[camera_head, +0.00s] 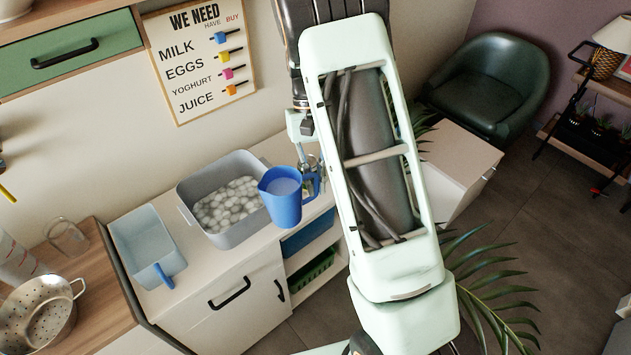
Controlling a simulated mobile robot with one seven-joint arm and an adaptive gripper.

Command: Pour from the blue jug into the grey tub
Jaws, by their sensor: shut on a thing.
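The blue jug (284,207) is held by its handle in my gripper (312,178), above the right edge of the grey tub. It looks near upright, with a pale content visible inside its mouth. The grey tub (247,236) stands on the white counter and holds many whitish rounded pieces. The jug overlaps the tub's right rim in this view; I cannot tell its exact height above it. My gripper is shut on the jug's handle and partly hidden by the jug and my arm.
A pale blue tray with a blue handle (164,277) stands left of the tub on the white counter (190,308). A metal colander (38,318) and a clear glass (67,236) are on the wooden surface at left. A dark green armchair (488,84) is at back right.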

